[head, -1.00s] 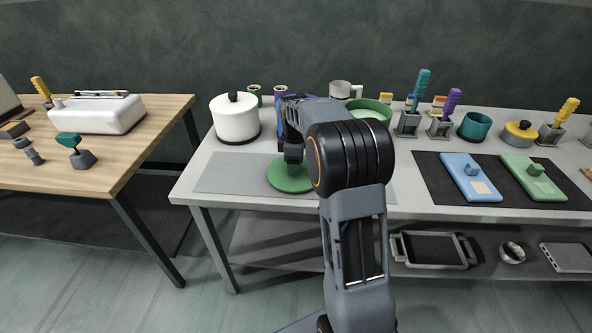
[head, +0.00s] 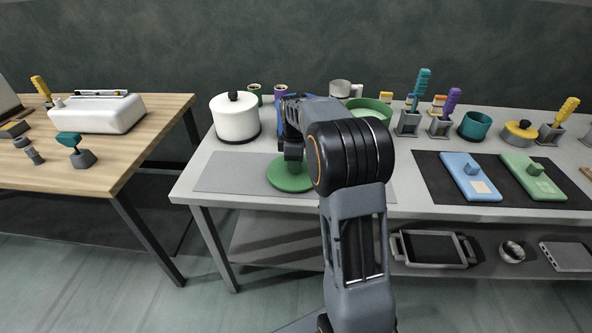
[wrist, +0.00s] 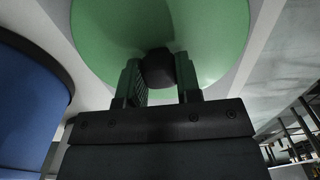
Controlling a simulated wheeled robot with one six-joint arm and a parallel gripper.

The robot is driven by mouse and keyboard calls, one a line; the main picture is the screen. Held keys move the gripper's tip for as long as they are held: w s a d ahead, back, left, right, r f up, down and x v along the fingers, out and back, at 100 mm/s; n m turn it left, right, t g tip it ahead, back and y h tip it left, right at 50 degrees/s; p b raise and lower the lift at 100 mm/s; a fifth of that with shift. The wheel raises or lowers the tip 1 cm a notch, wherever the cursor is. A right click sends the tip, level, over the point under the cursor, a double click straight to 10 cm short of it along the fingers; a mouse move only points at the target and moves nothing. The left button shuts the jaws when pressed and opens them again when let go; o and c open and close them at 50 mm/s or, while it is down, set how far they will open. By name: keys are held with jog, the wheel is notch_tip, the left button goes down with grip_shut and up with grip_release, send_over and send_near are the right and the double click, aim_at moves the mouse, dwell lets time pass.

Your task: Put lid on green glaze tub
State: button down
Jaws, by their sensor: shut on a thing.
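The green lid (head: 291,178) is a round disc, low over or on the grey mat at the front left of the bench; I cannot tell if it touches. In the wrist view the green lid (wrist: 100,35) has a dark knob (wrist: 157,70) at its middle. My gripper (wrist: 160,82) is shut on that knob, one finger on each side. In the head view my gripper (head: 294,163) is partly hidden by my arm. The green tub (head: 371,107) stands open behind my arm, to the right of the lid, with pale green inside; its front is partly hidden.
The grey mat (head: 225,172) has bare room left of the lid. A white pot (head: 234,118) with a black knob stands behind it. A blue object (wrist: 30,105) is close at left in the wrist view. Blue (head: 460,175) and green slabs (head: 535,177) lie on a dark mat at right.

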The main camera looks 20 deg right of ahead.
jog(key=shift+r+p, duration=0.5)
jog(key=shift+r, duration=0.05)
dwell(0.5)
jog(key=shift+r+p, duration=1.5)
jog(key=shift+r, duration=0.1)
